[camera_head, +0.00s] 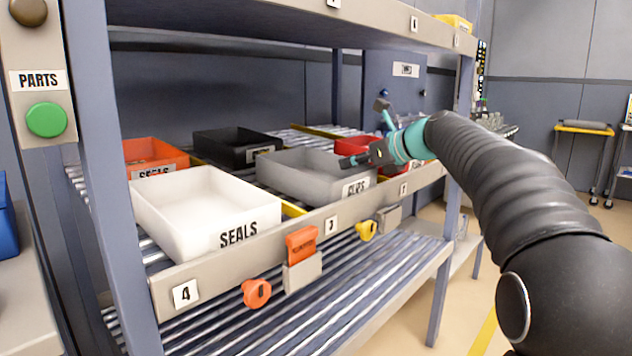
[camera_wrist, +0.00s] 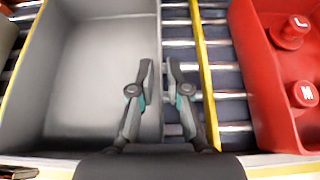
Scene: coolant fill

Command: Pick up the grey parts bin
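The grey parts bin (camera_head: 300,172) sits on the roller shelf, with a partly hidden black-lettered label on its front. In the wrist view the grey bin (camera_wrist: 95,75) fills the left side and looks empty where I see it. My gripper (camera_head: 352,160) is at the bin's right side near the front. In the wrist view my gripper (camera_wrist: 160,68) is open, one fingertip on each side of the line of the bin's right wall, with a small gap between them. I cannot tell whether the fingers are below the rim or touch the wall.
A white SEALS bin (camera_head: 205,205) stands left of the grey bin. A black bin (camera_head: 235,145) and an orange bin (camera_head: 155,153) are behind. A red bin (camera_wrist: 265,90) with red knobs is to the right, past a yellow divider (camera_wrist: 203,75). The shelf above limits headroom.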

